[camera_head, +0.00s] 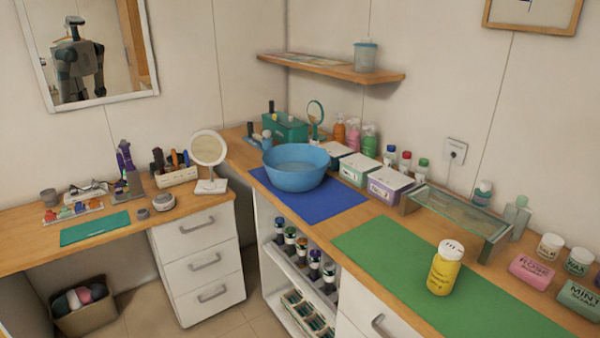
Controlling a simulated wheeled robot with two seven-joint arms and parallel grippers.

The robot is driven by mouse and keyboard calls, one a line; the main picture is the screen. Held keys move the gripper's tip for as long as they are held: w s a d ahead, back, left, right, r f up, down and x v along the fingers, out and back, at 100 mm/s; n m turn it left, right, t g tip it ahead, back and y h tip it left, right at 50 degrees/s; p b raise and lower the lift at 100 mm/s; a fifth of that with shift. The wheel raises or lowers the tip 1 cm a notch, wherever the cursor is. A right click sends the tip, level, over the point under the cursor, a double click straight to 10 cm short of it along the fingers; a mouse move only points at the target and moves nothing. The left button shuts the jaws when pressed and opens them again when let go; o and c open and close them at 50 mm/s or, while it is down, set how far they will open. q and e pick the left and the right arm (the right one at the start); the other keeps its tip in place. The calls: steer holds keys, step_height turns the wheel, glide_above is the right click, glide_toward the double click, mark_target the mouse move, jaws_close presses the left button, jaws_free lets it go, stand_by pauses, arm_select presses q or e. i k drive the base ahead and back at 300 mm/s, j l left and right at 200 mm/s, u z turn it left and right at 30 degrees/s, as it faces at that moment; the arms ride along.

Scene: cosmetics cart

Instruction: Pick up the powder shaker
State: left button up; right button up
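The powder shaker (444,270) is a yellow bottle with a white cap that has dark holes and dark writing on its side. It stands upright on the green mat (400,250) on the right-hand counter. Nothing touches it or covers it. Neither of my grippers is in the head view, so I cannot see whether they are open or shut.
A blue basin (295,168) stands on a blue mat (325,203) farther back. A glass-topped riser (456,217) stands behind the green mat. Pink (532,271) and green (580,297) boxes lie to the right. The green mat around the shaker is clear.

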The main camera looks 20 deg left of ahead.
mark_target(444, 272)
steer(key=j+z, duration=0.15)
steer(key=z, duration=0.2)
steer(key=j+z, duration=0.2)
steer(key=z, duration=0.2)
steer(key=j+z, duration=0.25)
steer(key=j, duration=0.35)
steer(key=k+j+z, duration=0.1)
steer(key=j+z, duration=0.15)
steer(key=j, duration=0.35)
steer(key=k+j, duration=0.1)
steer(key=j, duration=0.4)
steer(key=k+j, duration=0.1)
steer(key=j, duration=0.4)
steer(key=k+j, duration=0.1)
steer(key=j, duration=0.4)
steer(key=z, duration=0.05)
